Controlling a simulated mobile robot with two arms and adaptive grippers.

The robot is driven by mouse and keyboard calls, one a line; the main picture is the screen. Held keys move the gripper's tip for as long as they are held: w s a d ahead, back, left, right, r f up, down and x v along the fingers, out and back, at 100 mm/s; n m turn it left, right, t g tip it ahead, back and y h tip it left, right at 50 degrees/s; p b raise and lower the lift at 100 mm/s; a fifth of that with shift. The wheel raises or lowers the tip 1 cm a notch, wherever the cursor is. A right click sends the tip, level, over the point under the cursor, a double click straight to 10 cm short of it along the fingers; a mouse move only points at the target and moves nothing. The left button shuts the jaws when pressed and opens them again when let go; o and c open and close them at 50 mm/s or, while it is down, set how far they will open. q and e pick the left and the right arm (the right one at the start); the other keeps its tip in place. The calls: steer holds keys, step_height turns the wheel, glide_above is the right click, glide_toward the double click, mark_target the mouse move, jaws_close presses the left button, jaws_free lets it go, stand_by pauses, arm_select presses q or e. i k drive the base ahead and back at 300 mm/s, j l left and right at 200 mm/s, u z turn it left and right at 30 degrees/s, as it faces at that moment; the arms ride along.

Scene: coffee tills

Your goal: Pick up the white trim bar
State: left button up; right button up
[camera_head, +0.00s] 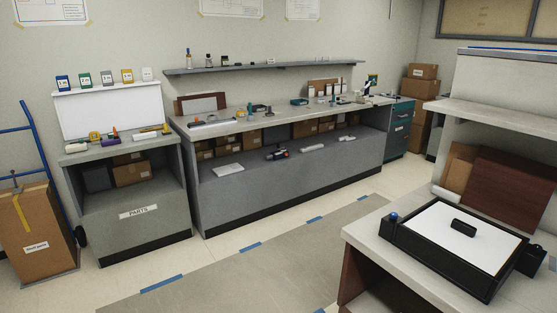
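I cannot tell for certain which thing is the white trim bar; several pale pieces are small and far off. A wider white flat piece (228,170) lies on the same ledge at the left. A white bar-like item (150,133) lies on the counter of the unit labelled PARTS, with a yellow piece beside it. A long pale item (211,122) lies at the left end of the bench top. Neither of my grippers is in view.
A black-framed tray (395,232) with a white surface and a small black block stands on the near right table (365,232). A blue hand truck (44,150) with a carton (35,240) stands at the left. The floor (240,272) between the benches and near table is open.

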mark_target(306, 149)
steer(key=i+u, duration=0.2)
steer(key=i, duration=0.3)
steer(key=i+l+u, duration=0.2)
steer(key=i, duration=0.25)
steer(key=i+l+u, duration=0.15)
steer(key=i, duration=0.3)
steer(key=i+j, duration=0.1)
steer(key=i, duration=0.6)
steer(key=i+j, duration=0.15)
steer(key=i, duration=0.55)
steer(key=i+l+z, duration=0.25)
steer(key=i+z, duration=0.15)
steer(key=i+l+z, duration=0.1)
steer(key=i+z, duration=0.3)
steer(key=i, duration=0.15)
steer(key=i+l+z, duration=0.1)
steer(key=l, duration=0.3)
steer(key=i+l+z, duration=0.1)
steer(key=i+l, duration=0.4)
steer(key=l, duration=0.2)
steer(key=z, duration=0.05)
